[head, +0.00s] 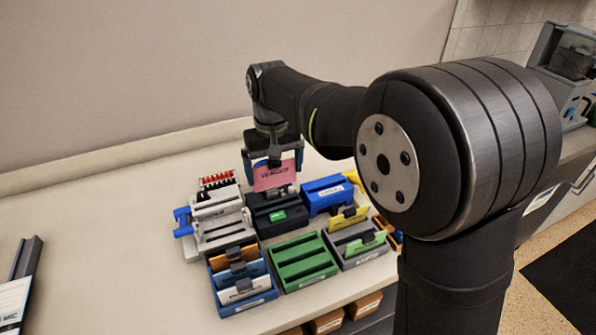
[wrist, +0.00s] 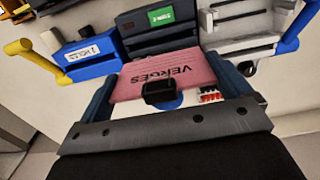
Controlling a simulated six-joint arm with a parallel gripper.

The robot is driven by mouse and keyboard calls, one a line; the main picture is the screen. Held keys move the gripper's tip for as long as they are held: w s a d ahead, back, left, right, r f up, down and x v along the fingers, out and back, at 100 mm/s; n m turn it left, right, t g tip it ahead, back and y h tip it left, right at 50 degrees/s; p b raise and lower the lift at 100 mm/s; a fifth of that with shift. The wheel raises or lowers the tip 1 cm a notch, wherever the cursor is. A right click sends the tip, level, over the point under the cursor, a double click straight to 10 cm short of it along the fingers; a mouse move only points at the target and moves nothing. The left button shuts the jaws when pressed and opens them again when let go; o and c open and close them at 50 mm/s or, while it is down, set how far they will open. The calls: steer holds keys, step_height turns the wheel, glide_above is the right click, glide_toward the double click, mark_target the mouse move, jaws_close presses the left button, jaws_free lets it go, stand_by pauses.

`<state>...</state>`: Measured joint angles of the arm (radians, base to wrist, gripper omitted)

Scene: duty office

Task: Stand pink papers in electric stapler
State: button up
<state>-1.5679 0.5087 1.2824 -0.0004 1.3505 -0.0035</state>
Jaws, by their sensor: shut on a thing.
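My gripper (head: 273,163) is shut on the pink papers (head: 274,177), a flat pink sheet or bundle with dark lettering. They stand roughly upright between its two blue-grey fingers, and a black clip shows on them in the wrist view (wrist: 135,87). They are directly over or at the back of a black machine (head: 268,222) with a green label, which looks like the electric stapler; it also shows in the wrist view (wrist: 140,22). The papers' lower edge meets the machine's outline in both views. I cannot tell whether it touches or is inside a slot.
A white machine with red parts (head: 217,222) stands close left, and a blue machine with yellow ends (head: 325,193) close right. In front are a blue tray (head: 250,301) of clipped papers, an empty-looking green rack (head: 302,262) and a grey rack (head: 363,256) with yellow and green papers. The counter's left is mostly clear.

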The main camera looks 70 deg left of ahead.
steer(key=shift+f, duration=4.35)
steer(key=o, duration=0.6)
steer(key=shift+r, duration=4.55)
steer(key=shift+f, duration=0.15)
step_height(320, 180, down, 8)
steer(key=shift+f, duration=0.1)
